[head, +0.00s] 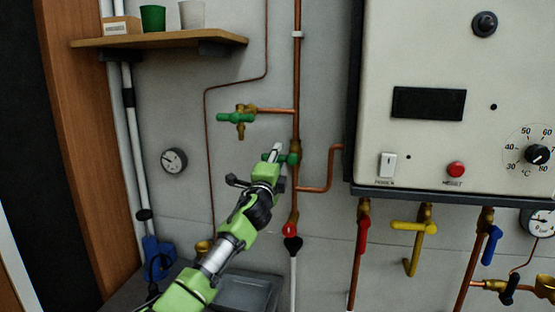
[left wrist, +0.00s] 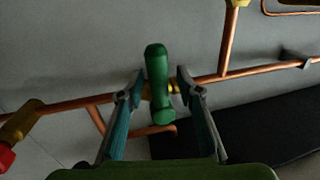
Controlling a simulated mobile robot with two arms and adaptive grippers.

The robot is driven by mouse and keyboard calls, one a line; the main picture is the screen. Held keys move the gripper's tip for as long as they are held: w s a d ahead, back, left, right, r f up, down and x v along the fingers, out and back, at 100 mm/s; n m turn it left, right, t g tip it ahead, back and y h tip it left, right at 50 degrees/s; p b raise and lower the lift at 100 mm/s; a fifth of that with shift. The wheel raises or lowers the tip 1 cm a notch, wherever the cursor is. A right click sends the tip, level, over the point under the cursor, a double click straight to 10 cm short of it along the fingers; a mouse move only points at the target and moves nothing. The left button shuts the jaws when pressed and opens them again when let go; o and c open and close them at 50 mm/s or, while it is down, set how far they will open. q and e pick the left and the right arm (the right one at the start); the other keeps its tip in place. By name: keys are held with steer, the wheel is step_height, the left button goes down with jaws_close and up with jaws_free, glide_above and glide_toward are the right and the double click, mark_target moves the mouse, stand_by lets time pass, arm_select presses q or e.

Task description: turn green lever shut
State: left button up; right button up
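A green lever (head: 294,159) sits on a brass valve on the vertical copper pipe. In the left wrist view the lever (left wrist: 157,80) stands across the pipe, between my fingers. My left gripper (head: 274,154) reaches up to this lever and hides part of it in the head view. In the left wrist view the gripper (left wrist: 160,74) is open, one finger on each side of the lever, with gaps showing. A second green lever (head: 236,117) is on a side tap, up and to the left. My right gripper is in neither view.
A red and black valve handle (head: 291,236) is below on the same pipe. The boiler box (head: 430,150) stands to the right, with red (head: 363,235), yellow (head: 408,226) and blue (head: 491,245) levers beneath. A gauge (head: 174,160) and shelf (head: 165,40) are left.

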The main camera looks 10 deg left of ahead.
arm_select(q)
steer(key=s+f, duration=0.2)
steer(key=s, duration=0.9)
steer(key=shift+s+a+f, duration=0.2)
steer(key=shift+s+a, duration=0.05)
steer(key=shift+s, duration=0.15)
